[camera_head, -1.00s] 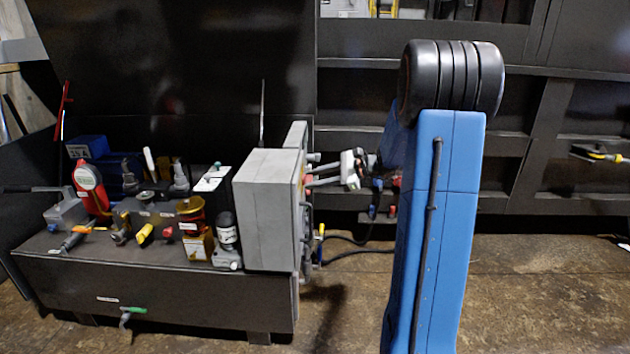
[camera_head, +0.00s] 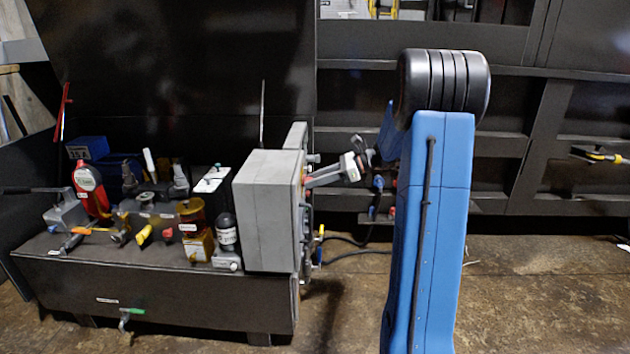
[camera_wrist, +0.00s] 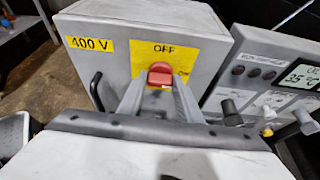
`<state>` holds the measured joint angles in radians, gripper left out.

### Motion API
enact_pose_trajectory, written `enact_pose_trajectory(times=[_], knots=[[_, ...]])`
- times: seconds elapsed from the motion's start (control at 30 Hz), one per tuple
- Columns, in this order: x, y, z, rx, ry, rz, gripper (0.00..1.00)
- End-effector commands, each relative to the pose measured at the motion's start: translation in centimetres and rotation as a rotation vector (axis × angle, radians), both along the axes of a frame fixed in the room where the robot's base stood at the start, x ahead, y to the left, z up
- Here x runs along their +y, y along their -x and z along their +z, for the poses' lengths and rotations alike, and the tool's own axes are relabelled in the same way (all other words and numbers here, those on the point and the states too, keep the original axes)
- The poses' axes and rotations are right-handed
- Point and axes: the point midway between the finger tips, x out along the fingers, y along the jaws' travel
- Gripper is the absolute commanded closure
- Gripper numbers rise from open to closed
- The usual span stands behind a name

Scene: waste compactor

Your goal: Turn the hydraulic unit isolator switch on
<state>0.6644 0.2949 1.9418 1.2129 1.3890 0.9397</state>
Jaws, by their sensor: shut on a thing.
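The isolator switch is a red knob (camera_wrist: 161,74) on a yellow plate (camera_wrist: 190,52) marked "OFF" at the top and a partly hidden word at the right, on a grey box labelled "400 V" (camera_wrist: 90,44). My gripper (camera_wrist: 160,84) is shut on the red knob, one finger at each side. The knob looks roughly upright, under the "OFF" mark.
A panel with a temperature display (camera_wrist: 301,77) and several knobs stands right of the box. A black handle (camera_wrist: 96,90) is on its left. In the head view, the hydraulic unit (camera_head: 150,290) carries several valves and bottles. Cables (camera_head: 350,255) run low behind my arm.

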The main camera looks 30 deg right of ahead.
Motion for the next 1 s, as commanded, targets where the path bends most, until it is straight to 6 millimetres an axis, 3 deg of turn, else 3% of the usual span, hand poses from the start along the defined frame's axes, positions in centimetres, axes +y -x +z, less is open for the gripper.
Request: enact_pose_trajectory(times=[0.27,0.3,0.37,0.73,1.0], knots=[[0.0,0.0,0.0,0.001,-0.001,0.0,0.91],[0.0,0.0,0.0,0.001,-0.001,0.0,0.59],[0.0,0.0,0.0,0.001,-0.001,0.0,0.5],[-0.4,0.2,0.2,-0.001,0.001,-0.001,0.5],[-3.6,2.2,1.7,-0.002,0.002,-0.004,0.5]])
